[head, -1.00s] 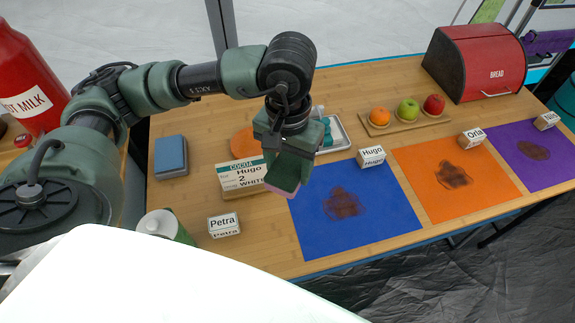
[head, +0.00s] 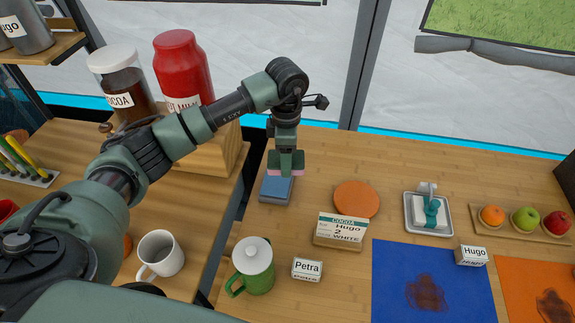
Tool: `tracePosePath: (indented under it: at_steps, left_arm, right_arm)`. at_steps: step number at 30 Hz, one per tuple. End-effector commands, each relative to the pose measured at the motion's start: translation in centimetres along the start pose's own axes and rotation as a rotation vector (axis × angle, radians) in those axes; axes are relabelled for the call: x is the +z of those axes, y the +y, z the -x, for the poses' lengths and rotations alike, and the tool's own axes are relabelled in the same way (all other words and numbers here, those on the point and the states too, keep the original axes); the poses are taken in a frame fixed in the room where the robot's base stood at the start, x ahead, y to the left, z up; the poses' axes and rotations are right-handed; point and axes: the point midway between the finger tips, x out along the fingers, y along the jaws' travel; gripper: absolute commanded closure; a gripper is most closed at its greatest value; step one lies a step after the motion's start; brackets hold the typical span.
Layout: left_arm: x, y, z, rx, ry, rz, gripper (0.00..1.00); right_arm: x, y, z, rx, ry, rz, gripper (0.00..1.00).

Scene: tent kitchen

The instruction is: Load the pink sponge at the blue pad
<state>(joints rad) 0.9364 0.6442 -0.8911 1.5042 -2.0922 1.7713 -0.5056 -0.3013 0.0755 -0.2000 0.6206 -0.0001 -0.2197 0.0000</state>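My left gripper (head: 286,162) points down over the far part of the blue pad (head: 276,192), a small blue block on the wooden table. It is shut on the pink sponge (head: 299,173). Only the sponge's pink edges show on either side of the fingers; the rest is hidden. The sponge overlaps the pad's far edge in the picture, and I cannot tell whether they touch. My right gripper is not in view.
An orange disc (head: 357,199), the cocoa order card (head: 341,229), the Petra card (head: 307,269) and a green lidded mug (head: 254,268) stand nearby. A stained blue mat (head: 394,277) lies to the right. A red jar (head: 184,70) stands behind left.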

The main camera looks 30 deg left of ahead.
Motion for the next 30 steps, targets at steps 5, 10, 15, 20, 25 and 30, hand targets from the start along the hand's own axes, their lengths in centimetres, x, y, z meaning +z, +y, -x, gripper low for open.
tracePosePath:
  at_steps: [5,10,15,20,25,30]
  left_arm:
    - [-1.3,2.3,-1.6,-0.004,0.000,0.386,0.75]
    - [-2.0,3.3,-2.6,-0.002,-0.001,0.569,0.75]
    - [-2.2,3.5,-3.3,0.000,-0.001,0.613,0.75]
    - [-2.2,3.5,-4.4,-0.001,-0.001,0.611,0.75]
    - [-2.2,3.4,-6.2,-0.002,-0.001,0.610,0.75]
    - [-2.2,3.4,-8.0,-0.002,-0.001,0.608,0.75]
  right_arm:
    - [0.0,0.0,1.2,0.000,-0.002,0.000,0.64]
    - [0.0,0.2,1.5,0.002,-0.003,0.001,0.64]
    - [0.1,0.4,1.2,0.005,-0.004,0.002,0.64]
    - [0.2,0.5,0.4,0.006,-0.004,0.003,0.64]
    - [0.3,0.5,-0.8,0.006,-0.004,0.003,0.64]
    - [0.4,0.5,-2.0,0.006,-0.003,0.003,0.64]
